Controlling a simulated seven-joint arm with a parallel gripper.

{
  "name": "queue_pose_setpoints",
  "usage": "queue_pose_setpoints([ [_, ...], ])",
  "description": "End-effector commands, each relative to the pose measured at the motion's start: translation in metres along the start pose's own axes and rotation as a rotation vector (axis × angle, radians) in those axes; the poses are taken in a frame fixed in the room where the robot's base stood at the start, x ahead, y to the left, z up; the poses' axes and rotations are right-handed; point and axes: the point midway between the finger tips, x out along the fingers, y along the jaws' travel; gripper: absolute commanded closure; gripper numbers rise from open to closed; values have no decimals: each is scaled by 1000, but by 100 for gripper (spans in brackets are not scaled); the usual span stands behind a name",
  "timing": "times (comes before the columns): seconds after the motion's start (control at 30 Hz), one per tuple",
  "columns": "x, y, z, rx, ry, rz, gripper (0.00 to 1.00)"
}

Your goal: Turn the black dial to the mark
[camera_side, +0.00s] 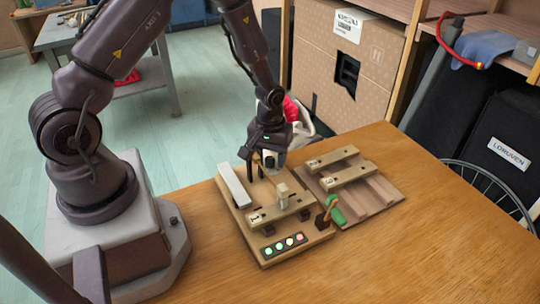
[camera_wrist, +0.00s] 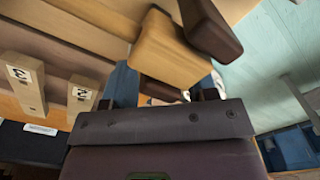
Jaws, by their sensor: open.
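My gripper (camera_side: 257,172) points down over the back part of a light wooden board (camera_side: 290,250) in the side view. Its dark fingers are apart, with nothing visible held between them. I cannot make out the black dial or its mark in either view; the gripper may hide them.
A second board (camera_side: 375,195) carries more wooden bars. A green-and-orange item (camera_side: 334,212) lies between. The table (camera_side: 440,235) is clear at right.

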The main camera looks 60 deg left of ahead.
Motion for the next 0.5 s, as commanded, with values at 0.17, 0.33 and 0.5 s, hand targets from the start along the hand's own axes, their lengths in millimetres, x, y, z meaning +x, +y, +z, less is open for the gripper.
queue_pose_setpoints([
  [0.17,2,0,0,0,1,0,47],
  [0.33,1,0,0,0,1,0,61],
  [0.5,1,0,0,0,1,0,97],
])
